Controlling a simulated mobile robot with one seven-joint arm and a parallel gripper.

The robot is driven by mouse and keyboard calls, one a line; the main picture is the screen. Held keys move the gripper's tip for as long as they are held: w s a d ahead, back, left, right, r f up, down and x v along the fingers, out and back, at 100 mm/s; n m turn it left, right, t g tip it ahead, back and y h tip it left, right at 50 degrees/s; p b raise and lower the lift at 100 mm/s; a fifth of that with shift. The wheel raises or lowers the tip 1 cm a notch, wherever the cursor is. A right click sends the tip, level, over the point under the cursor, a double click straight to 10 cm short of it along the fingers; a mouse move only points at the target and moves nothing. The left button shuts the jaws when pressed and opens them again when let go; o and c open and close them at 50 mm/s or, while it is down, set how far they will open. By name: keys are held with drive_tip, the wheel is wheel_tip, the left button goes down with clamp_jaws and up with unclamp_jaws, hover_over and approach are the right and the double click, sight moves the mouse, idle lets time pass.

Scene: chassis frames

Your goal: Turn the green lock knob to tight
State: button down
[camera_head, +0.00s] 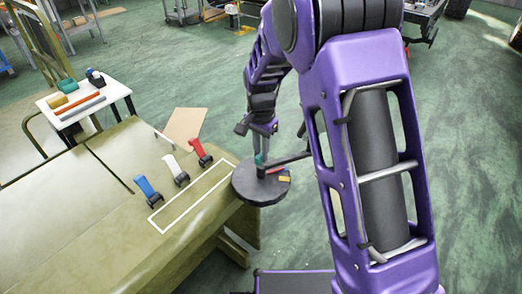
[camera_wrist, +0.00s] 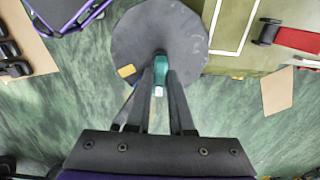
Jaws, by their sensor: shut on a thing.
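The green lock knob (camera_wrist: 160,66) stands on a dark round disc (camera_wrist: 197,40); a small bit of its green also shows in the head view (camera_head: 258,159). My gripper (camera_wrist: 161,72) is shut on the knob, with one finger on each side of it. A white mark (camera_wrist: 158,91) shows between the fingers, toward my palm. A yellow patch (camera_wrist: 127,71) lies on the disc left of the fingers. In the head view the disc also carries a red patch (camera_head: 276,170) beside the yellow one. The fingers hide part of the knob, and I cannot read its setting.
The disc sits at the corner of an olive bench (camera_head: 110,240). Blue (camera_head: 146,187), white (camera_head: 173,165) and red (camera_head: 198,149) handled tools lie on the bench near a white outlined rectangle (camera_head: 154,222). A small white table (camera_head: 106,82) stands behind. Green floor is open around.

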idle(0.3)
drive_tip(key=c, duration=0.8)
unclamp_jaws()
wheel_tip(320, 180, up, 18)
drive_tip(key=p, duration=0.1)
drive_tip(key=shift+f+p, duration=0.25)
drive_tip(key=shift+p, duration=0.1)
drive_tip(key=shift+r, duration=0.1)
